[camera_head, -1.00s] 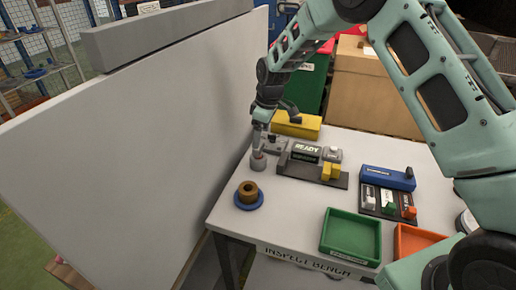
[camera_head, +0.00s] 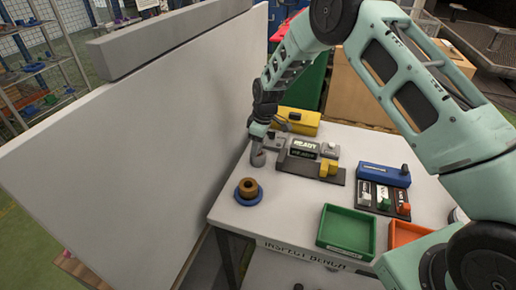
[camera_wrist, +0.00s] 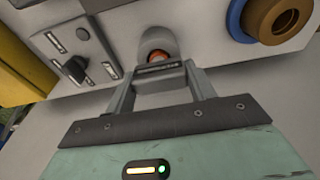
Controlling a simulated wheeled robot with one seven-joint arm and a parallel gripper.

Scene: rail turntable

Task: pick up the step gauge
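My gripper (camera_head: 257,143) points down over a small grey rounded piece (camera_head: 257,158) at the bench's far left edge. In the wrist view this piece (camera_wrist: 148,42) has a copper-orange centre and lies just beyond my fingertips (camera_wrist: 158,78). A grey block with a dark label strip (camera_wrist: 160,72) spans the space between the fingers. I cannot tell whether it is joined to the rounded piece or clamped by the fingers. Nothing is readable as a step gauge, so I cannot say for certain which piece it is.
A bronze ring on a blue disc (camera_head: 249,191) is close by on the inspection bench (camera_head: 290,205). A READY unit (camera_head: 306,146), yellow case (camera_head: 299,122), blue block (camera_head: 383,175), green tray (camera_head: 346,230) and orange tray (camera_head: 406,234) stand around. A tall pale panel (camera_head: 150,140) borders the left.

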